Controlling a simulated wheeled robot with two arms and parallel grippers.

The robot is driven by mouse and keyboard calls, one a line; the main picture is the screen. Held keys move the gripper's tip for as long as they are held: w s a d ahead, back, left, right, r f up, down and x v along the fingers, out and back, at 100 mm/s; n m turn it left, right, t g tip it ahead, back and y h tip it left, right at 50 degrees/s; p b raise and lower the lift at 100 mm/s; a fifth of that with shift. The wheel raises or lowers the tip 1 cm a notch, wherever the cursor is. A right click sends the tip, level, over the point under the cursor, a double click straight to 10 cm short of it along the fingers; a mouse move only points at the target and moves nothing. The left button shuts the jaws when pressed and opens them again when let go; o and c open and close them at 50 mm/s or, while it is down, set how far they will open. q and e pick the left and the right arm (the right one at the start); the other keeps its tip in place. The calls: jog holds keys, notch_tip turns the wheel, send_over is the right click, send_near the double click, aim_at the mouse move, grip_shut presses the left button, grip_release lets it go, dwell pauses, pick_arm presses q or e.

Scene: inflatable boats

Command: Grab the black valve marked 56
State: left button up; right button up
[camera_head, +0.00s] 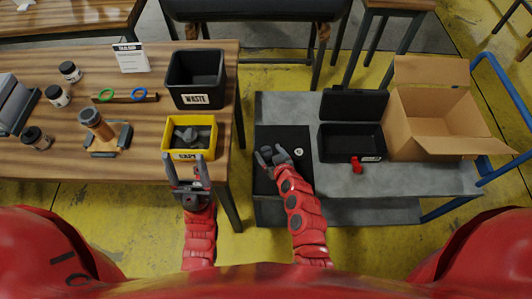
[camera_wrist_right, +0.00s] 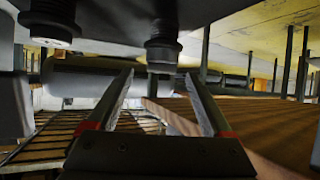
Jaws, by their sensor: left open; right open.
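A yellow bin (camera_head: 210,153) on the wooden table holds several dark grey parts, and I cannot read any number on them. I cannot make out a valve marked 56 in either view. My left gripper (camera_head: 186,163) is open and empty at the bin's front edge, near its label. My right gripper (camera_head: 271,156) is open over the black mat (camera_head: 287,180) on the grey cart. In the right wrist view its fingers (camera_wrist_right: 160,82) stand apart with nothing held. Two dark ribbed cylinders (camera_wrist_right: 162,46) show above the fingers there; I cannot tell what they are.
A black waste bin (camera_head: 195,75) stands behind the yellow bin. An open black case (camera_head: 350,142) and a cardboard box (camera_head: 432,120) sit on the cart, right. Several jars and a brown pump (camera_head: 97,127) stand on the table, left. A gap separates table and cart.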

aim_at(267, 150)
jog(key=shift+x, duration=1.65)
jog(key=shift+s+f, duration=0.1)
grip_shut()
